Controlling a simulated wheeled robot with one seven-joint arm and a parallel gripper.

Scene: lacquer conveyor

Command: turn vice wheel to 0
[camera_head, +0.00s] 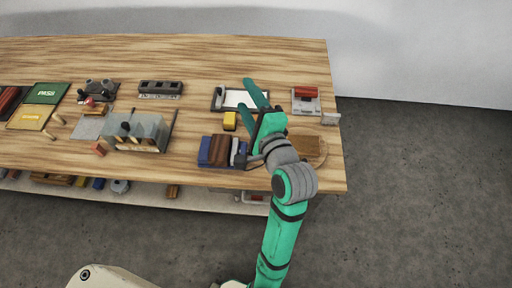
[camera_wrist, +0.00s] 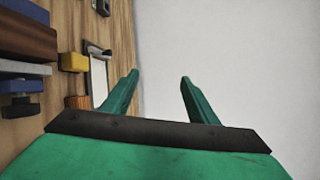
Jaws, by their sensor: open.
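The vice (camera_head: 205,150) is a blue body with a reddish-brown block between its jaws, near the table's front edge. Its grey and dark end, facing right, is partly hidden by my arm in the head view. In the wrist view the vice (camera_wrist: 20,86) is at the left edge, with a dark knob-like part (camera_wrist: 21,107) below its blue jaw, probably the wheel. Any mark or number on it is too small to read. My gripper (camera_head: 246,94) is open and empty, above the table to the right of the vice. Its fingers (camera_wrist: 160,76) are apart with nothing between them.
A yellow block (camera_head: 230,120) and a clipboard with white paper (camera_head: 236,99) lie behind the vice. A grey device with a red top (camera_head: 306,98) is at the back right. A round wooden board (camera_head: 315,150) lies right of my wrist. A clear-sided box (camera_head: 150,130) stands left.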

